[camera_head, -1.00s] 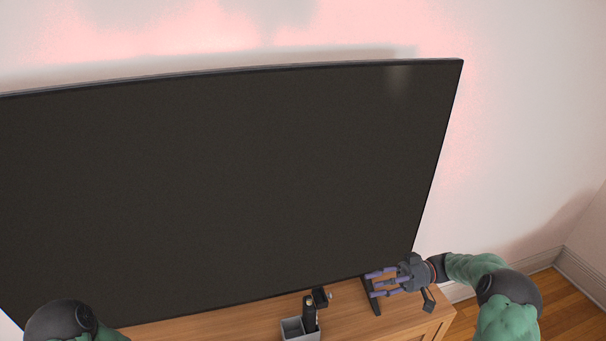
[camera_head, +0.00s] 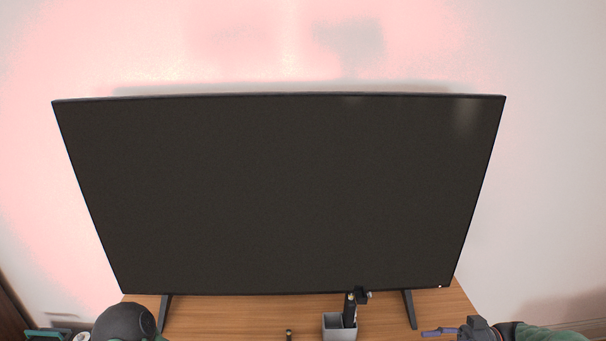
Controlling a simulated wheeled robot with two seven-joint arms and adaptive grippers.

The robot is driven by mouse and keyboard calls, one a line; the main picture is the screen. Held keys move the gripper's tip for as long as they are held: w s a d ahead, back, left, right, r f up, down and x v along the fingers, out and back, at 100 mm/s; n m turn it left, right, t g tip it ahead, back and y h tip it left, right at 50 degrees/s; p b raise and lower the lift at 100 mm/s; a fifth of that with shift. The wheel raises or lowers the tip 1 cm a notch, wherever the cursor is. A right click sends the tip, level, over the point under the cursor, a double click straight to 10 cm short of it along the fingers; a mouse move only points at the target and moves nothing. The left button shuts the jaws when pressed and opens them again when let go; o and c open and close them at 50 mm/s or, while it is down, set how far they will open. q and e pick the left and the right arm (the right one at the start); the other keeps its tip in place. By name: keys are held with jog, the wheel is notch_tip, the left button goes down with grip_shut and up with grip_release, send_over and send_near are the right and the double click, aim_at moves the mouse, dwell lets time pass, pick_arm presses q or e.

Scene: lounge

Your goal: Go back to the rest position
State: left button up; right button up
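My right gripper (camera_head: 430,333) is at the bottom edge on the right, by the right foot of the television. Its purple fingers point left and are partly cut off by the frame, so I cannot tell whether it is open. I see nothing held in the visible part.
A large dark television (camera_head: 285,195) stands on a wooden cabinet (camera_head: 235,310) against the wall. A grey box (camera_head: 340,327) with dark items in it stands on the cabinet. A small dark object (camera_head: 289,335) stands left of it.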

jog(key=s+a+f+m+g+h, duration=0.1)
jog(key=s+a+f+m+h, duration=0.15)
jog(key=a+f, duration=0.6)
jog(key=s+a+f+m+g+h, duration=0.15)
jog(key=a+f+m+h, duration=0.3)
jog(key=f, duration=0.75)
jog(key=s+a+f+m+t+h, duration=0.2)
jog(key=s+a+f+h, duration=0.5)
jog(key=s+f, duration=0.5)
jog(key=shift+s+a+m+t+h, duration=0.35)
jog(key=shift+s+a+t, duration=0.2)
jog(key=shift+a+t, duration=0.35)
